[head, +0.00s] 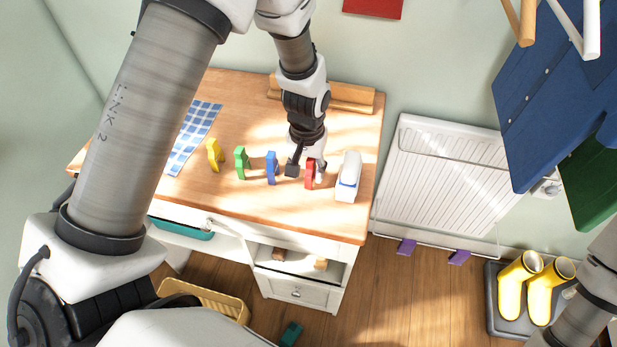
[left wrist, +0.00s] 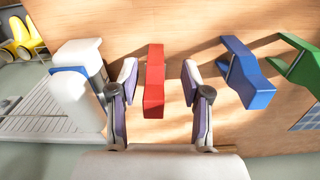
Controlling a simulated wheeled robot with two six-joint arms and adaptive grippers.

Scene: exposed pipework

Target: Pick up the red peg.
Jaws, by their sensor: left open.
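The red peg (head: 309,174) stands near the front right of the wooden tabletop. My left gripper (head: 306,172) is over it, pointing down, with a finger on either side. In the left wrist view the red peg (left wrist: 154,82) shows between the two open fingertips (left wrist: 160,82), with a gap on both sides. My left gripper is open and empty. In the head view its fingers partly hide the peg. My right gripper is not in view; only part of my right arm shows at the lower right.
A blue peg (head: 271,168), a green peg (head: 241,163) and a yellow peg (head: 214,154) stand in a row to the left. A white object with a blue band (head: 347,178) stands close on the right. A wooden rack (head: 345,97) lies at the back, a checked cloth (head: 193,138) at left.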

